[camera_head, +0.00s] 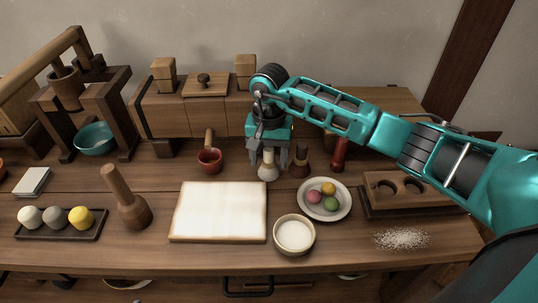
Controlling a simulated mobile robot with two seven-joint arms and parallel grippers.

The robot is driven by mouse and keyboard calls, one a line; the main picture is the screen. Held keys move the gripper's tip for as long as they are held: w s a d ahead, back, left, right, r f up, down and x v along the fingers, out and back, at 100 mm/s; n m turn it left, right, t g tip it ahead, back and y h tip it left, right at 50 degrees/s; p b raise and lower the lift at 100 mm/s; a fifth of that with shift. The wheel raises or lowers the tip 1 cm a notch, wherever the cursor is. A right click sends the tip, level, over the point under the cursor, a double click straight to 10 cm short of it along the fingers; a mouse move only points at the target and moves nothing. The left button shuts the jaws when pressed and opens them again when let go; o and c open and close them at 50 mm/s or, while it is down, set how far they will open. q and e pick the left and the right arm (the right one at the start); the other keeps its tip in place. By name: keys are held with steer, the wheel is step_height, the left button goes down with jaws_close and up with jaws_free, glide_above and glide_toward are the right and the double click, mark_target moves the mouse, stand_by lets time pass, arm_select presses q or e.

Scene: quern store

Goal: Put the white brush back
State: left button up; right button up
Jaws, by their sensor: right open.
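The white brush (268,173) stands upright on the table, just behind the white board. Its pale, flared lower end shows; its upper part is hidden by my right gripper. My right gripper (268,160) points down over it, open, with one finger on each side of the brush. I cannot tell whether the fingers touch it. A dark brown brush-like piece (300,164) stands just to the right, and a red one (339,154) stands further right. My left gripper is not in view.
A white board (219,211), a bowl of white powder (294,234) and a plate (341,206) with coloured balls lie in front. A red cup (209,160) is left of the gripper. A wooden block with round holes (412,189) stands at right, near spilled white grains (402,238).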

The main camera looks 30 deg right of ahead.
steer(key=shift+r, duration=0.5)
step_height(320, 180, up, 11)
steer(key=shift+r+p, duration=0.2)
steer(key=shift+p, duration=0.7)
steer(key=shift+f, duration=0.1)
